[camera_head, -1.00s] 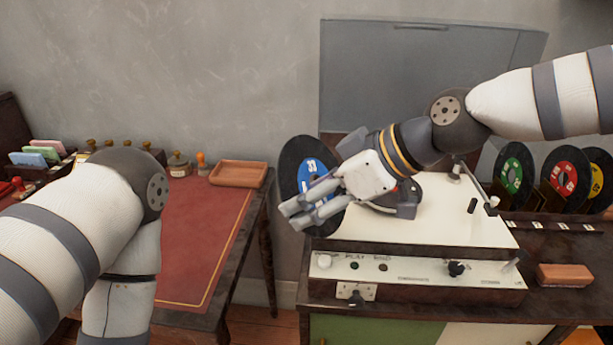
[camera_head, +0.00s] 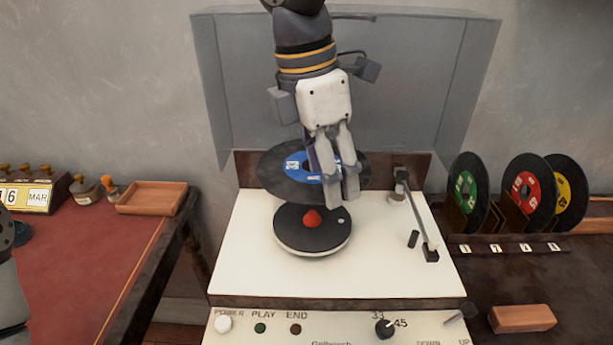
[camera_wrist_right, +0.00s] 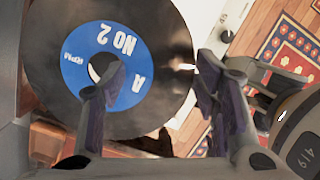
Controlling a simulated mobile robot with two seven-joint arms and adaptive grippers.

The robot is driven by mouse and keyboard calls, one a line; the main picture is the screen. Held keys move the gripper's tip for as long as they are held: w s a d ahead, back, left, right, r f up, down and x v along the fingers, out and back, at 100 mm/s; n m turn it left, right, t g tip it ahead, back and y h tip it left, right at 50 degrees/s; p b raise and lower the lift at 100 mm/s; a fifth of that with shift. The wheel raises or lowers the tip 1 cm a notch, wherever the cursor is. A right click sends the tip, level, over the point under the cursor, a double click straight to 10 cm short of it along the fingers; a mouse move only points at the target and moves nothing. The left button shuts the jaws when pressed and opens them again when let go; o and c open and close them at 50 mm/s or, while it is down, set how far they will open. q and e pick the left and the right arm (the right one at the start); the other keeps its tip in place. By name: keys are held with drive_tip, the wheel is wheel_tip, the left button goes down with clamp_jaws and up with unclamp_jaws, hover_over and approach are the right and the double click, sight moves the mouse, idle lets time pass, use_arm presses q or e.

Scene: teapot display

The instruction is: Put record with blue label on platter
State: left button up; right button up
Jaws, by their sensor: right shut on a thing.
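The record with the blue label (camera_head: 275,183) is black, with a wide centre hole. My right gripper (camera_head: 345,195) comes down from above and is shut on it at its right side, one finger over its face. The record is held tilted, above and behind the platter (camera_head: 290,238), apart from it. The platter is a dark disc with a red centre piece (camera_head: 312,217) standing up from it. In the right wrist view the record (camera_wrist_right: 165,45) shows its blue label (camera_wrist_right: 95,85) with "NO 2". My left gripper is not in view.
The tonearm (camera_head: 417,220) stands right of the platter. A clear raised lid (camera_head: 235,90) rises behind. Records with green (camera_head: 466,192), red (camera_head: 527,190) and yellow labels stand in a rack at the right. A wooden tray (camera_head: 152,198) sits on the left desk.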

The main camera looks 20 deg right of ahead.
drive_tip(key=shift+s+a, duration=0.1)
drive_tip(key=shift+f, duration=3.5)
drive_tip(key=o, duration=1.3)
drive_tip(key=shift+r, duration=0.15)
drive_tip(key=r, duration=0.4)
drive_tip(key=a+r, duration=0.1)
drive_tip(key=r, duration=0.2)
drive_tip(key=a+r, duration=0.1)
drive_tip(key=r, duration=0.3)
drive_tip(key=shift+a+r, duration=0.1)
drive_tip(key=shift+r, duration=0.2)
